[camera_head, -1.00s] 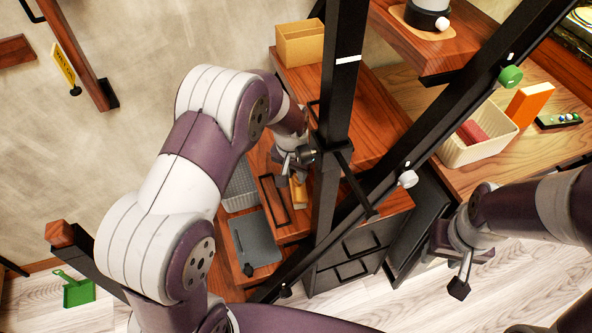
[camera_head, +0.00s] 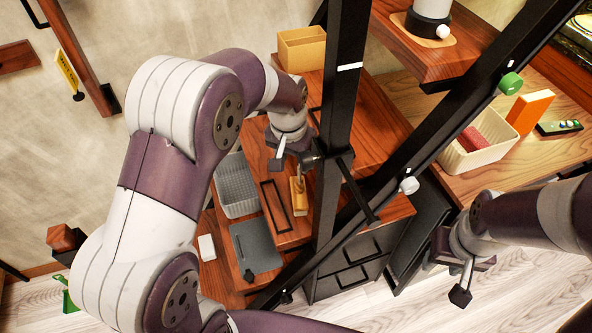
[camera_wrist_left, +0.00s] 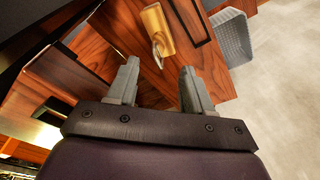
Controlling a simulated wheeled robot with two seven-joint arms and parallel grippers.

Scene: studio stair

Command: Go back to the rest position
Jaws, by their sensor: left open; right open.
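My left gripper (camera_head: 288,160) is in the middle of the head view, above the wooden stair unit. In the left wrist view its two grey fingers (camera_wrist_left: 160,88) are apart with nothing between them. A yellow-orange object with a metal part (camera_head: 298,197) is on the wood just below that gripper, apart from it. It also shows beyond the fingertips in the left wrist view (camera_wrist_left: 157,30). My right gripper (camera_head: 462,272) is at the lower right, empty, over the pale floor beside the dark cabinet. Its fingers are only partly visible.
Black posts (camera_head: 341,100) cross close to my left gripper. A grey basket (camera_head: 237,187), a dark frame (camera_head: 275,206) and a grey board (camera_head: 256,247) are on the steps. A cream bin (camera_head: 487,155) holds a red item on the right table. A yellow box (camera_head: 301,48) stands behind.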

